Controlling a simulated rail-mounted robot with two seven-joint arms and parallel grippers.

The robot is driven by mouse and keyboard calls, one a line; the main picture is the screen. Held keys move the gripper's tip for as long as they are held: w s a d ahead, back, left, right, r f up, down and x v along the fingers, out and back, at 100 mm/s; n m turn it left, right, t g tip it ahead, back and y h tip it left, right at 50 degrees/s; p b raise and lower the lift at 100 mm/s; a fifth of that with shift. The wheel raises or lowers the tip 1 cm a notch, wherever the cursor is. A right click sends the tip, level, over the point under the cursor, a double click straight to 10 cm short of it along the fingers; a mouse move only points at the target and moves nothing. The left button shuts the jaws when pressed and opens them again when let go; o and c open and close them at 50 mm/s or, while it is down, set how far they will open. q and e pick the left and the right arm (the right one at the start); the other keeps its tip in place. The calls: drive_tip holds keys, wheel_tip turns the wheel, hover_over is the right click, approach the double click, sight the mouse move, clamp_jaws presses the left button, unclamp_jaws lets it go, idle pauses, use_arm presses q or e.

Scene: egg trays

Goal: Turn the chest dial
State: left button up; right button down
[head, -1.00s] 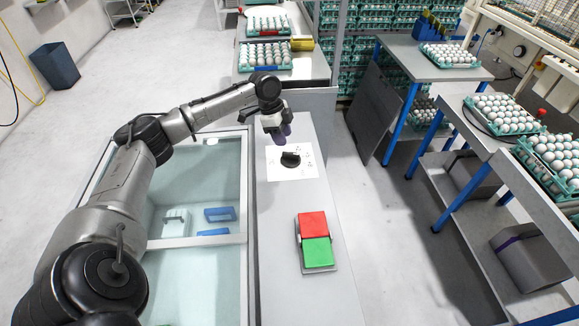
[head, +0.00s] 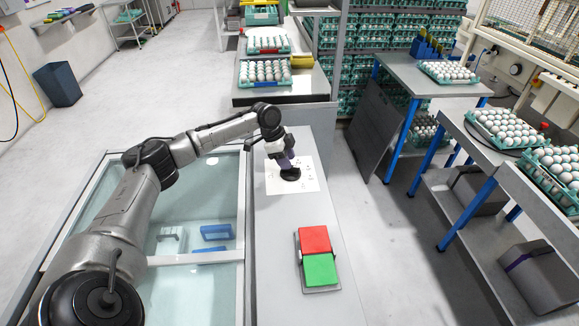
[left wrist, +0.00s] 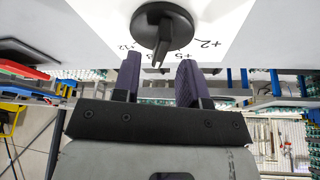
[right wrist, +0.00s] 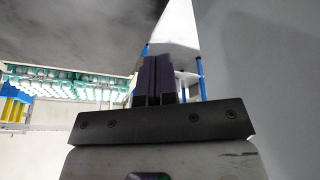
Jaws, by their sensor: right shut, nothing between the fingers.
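The black chest dial (head: 290,174) sits on a white marked plate (head: 305,184) on the grey chest top. In the left wrist view the dial (left wrist: 162,27) is a round black knob with a raised grip bar, and printed numbers show beside it. My left gripper (head: 287,163) is at the dial from above. In its wrist view its two purple fingers (left wrist: 160,70) are apart, with the dial's bar just beyond the gap between their tips; contact cannot be told. My right gripper (right wrist: 156,62) shows only in its own wrist view, fingers together and empty, away from the dial.
A red button (head: 315,239) and a green button (head: 321,269) sit on the chest top in front of the dial. A glass-lidded chest section (head: 200,215) lies to the left. Egg trays (head: 264,73) stand on the table behind. Side tables (head: 432,72) stand to the right.

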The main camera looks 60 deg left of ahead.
use_arm(q)
drive_tip(key=shift+x, duration=1.25)
drive_tip(key=shift+c, duration=0.2)
clamp_jaws()
